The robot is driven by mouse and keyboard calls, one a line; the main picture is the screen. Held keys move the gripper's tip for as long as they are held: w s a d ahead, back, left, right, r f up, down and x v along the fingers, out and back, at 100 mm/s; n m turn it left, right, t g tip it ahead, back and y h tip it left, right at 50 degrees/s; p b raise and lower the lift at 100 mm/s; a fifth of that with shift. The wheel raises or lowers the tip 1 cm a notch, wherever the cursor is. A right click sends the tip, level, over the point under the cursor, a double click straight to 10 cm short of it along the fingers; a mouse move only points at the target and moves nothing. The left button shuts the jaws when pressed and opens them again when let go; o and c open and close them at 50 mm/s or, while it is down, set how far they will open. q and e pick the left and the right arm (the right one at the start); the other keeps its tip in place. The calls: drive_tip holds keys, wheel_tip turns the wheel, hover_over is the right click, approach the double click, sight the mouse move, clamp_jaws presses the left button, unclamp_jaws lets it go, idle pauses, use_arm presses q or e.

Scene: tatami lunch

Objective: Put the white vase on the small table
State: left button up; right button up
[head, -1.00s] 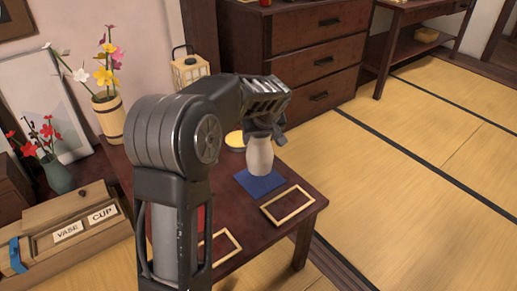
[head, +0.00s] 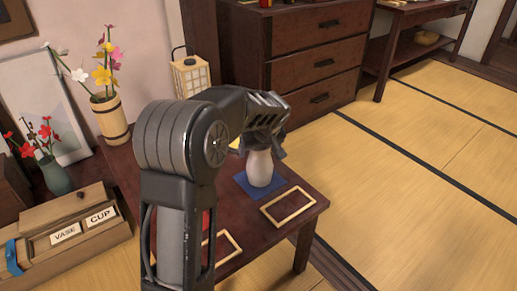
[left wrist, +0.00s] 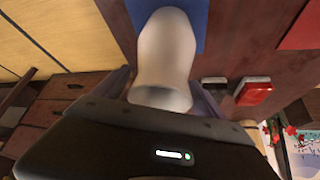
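The white vase (head: 260,168) stands upright on the blue square mat (head: 279,184) on the small dark red-brown table (head: 312,207). My left gripper (head: 262,147) is over the vase's top, with a finger on either side. In the left wrist view the vase (left wrist: 166,50) lies between the spread fingers (left wrist: 160,92), its rim towards the camera. The fingers look open around it; contact is hard to judge. The blue mat (left wrist: 200,22) shows beyond its base. My right gripper is not in view.
Two light wooden frames lie on the table, one near the right edge (head: 288,190) and one partly behind my arm (head: 236,241). A lantern (head: 190,75) and flower vases stand behind. A labelled wooden box (head: 90,232) is at left. Tatami floor (head: 420,180) is clear at right.

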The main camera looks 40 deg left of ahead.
use_arm(q)
drive_tip(key=p+v, duration=0.3)
drive_tip(key=v, duration=0.9)
drive_tip(key=shift+p, duration=0.35)
drive_tip(key=shift+r, duration=0.1)
